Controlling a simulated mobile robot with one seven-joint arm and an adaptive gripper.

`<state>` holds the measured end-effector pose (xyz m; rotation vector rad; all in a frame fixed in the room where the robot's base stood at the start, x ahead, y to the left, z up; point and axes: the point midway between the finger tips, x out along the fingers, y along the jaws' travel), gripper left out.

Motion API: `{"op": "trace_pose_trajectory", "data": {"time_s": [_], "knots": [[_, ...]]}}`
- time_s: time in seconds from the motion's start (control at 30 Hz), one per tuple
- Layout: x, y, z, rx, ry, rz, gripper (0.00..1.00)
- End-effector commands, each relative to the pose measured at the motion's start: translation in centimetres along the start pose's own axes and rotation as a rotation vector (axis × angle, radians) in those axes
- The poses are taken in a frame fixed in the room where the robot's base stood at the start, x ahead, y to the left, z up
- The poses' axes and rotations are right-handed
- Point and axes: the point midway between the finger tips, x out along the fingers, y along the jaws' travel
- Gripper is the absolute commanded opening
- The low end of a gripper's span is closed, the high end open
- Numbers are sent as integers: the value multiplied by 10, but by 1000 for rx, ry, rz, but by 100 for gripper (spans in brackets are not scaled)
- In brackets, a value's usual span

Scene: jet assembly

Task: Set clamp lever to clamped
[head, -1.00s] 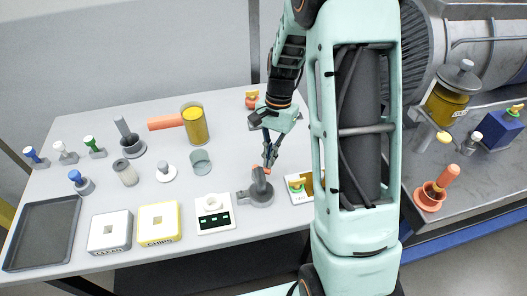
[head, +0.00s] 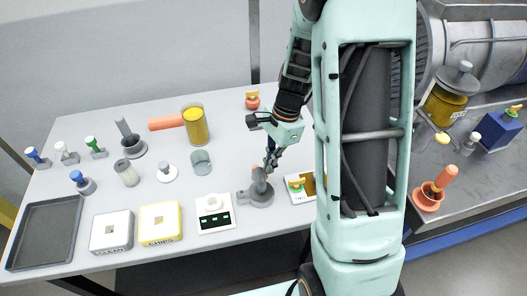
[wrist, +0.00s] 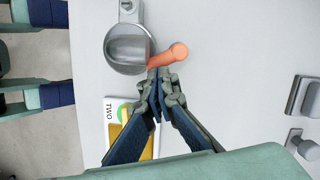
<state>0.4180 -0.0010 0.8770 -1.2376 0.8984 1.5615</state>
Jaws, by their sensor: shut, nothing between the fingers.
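The clamp (head: 260,197) is a round grey base with a grey lever near the front edge of the table. The lever's orange handle (head: 258,173) points up in the head view. In the wrist view the grey clamp body (wrist: 127,52) is at the top, with the orange handle (wrist: 170,56) sticking out to its right. My gripper (head: 270,167) is shut and empty, close beside the handle on its right in the head view. In the wrist view my fingertips (wrist: 160,76) are just below the handle; I cannot tell whether they touch it.
A tray marked TWO (wrist: 116,113) lies close to the clamp. A white block with a dark panel (head: 214,214) stands to its left, beside a yellow-edged CHIPS box (head: 160,239). A clear cup (head: 201,163) is behind. The table between cup and clamp is free.

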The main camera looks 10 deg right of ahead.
Motion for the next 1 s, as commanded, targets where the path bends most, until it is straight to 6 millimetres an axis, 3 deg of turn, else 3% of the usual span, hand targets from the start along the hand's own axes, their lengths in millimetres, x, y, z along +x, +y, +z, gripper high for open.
{"op": "trace_pose_trajectory", "data": {"time_s": [0.27, 1.0], "knots": [[0, 3, 4, 98, 0, -23, 0], [2, 5, 7, 93, 0, -21, 0]]}}
